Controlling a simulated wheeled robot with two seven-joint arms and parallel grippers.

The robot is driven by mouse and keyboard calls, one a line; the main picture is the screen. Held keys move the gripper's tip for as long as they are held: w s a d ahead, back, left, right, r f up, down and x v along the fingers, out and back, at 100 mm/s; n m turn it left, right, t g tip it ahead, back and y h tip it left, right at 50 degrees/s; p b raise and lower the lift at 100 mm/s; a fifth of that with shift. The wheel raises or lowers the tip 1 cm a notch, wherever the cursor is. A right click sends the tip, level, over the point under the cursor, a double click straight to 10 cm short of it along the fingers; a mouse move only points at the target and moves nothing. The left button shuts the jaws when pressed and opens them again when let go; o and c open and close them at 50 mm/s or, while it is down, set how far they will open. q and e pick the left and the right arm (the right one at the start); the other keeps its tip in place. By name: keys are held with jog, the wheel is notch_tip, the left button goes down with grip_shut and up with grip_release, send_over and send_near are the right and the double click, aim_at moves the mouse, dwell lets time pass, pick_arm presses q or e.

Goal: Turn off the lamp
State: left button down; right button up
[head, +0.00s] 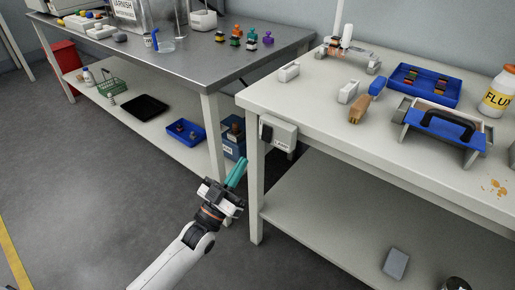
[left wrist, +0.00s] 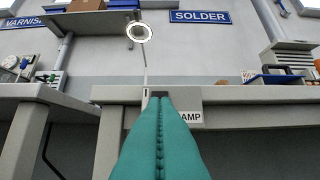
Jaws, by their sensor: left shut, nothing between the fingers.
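A switch box (head: 283,137) with a dark rocker (head: 265,131) and a small label is fixed to the front edge of the white table, near its left corner. My left gripper (head: 240,164) has teal fingers, shut and empty, and is in front of and below the box in the head view. The ring lamp (left wrist: 139,32) has a pale, bright ring on a thin stem.
The white table (head: 310,105) holds a blue tray (head: 403,92), a toolbox (head: 438,135) and a flux bottle (head: 497,95). A grey metal table (head: 190,68) stands to the left. Floor around my left arm is clear.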

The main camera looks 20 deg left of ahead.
aim_at(266, 136)
pick_arm(q)
jog(key=shift+w+d+r+b, duration=0.25)
jog(key=shift+w+d, duration=0.15)
jog(key=shift+w, duration=0.75)
jog(key=shift+w+d+r+b, duration=0.15)
jog(key=shift+w+d, duration=0.3)
jog(key=shift+w, duration=0.75)
jog(key=shift+w+d+r+b, duration=0.15)
jog(key=shift+w+d+r, duration=0.2)
jog(key=shift+w, duration=0.8)
pick_arm(e)
jog(key=shift+f, duration=0.65)
pick_arm(q)
jog(key=shift+f, duration=0.1)
jog(key=shift+w+d+f+t+b, duration=0.15)
jog(key=shift+w+t+b, duration=0.15)
jog(key=shift+b, duration=0.85)
pick_arm(e)
jog(key=w+a+r+t+y, duration=0.1)
jog(key=w+a+r+t, duration=0.1)
jog(key=w+t, duration=0.2)
jog(key=w, duration=0.3)
jog(key=shift+w+a+r+t, duration=0.15)
jog(key=shift+w+a+t, duration=0.05)
jog(key=shift+w+t, duration=0.1)
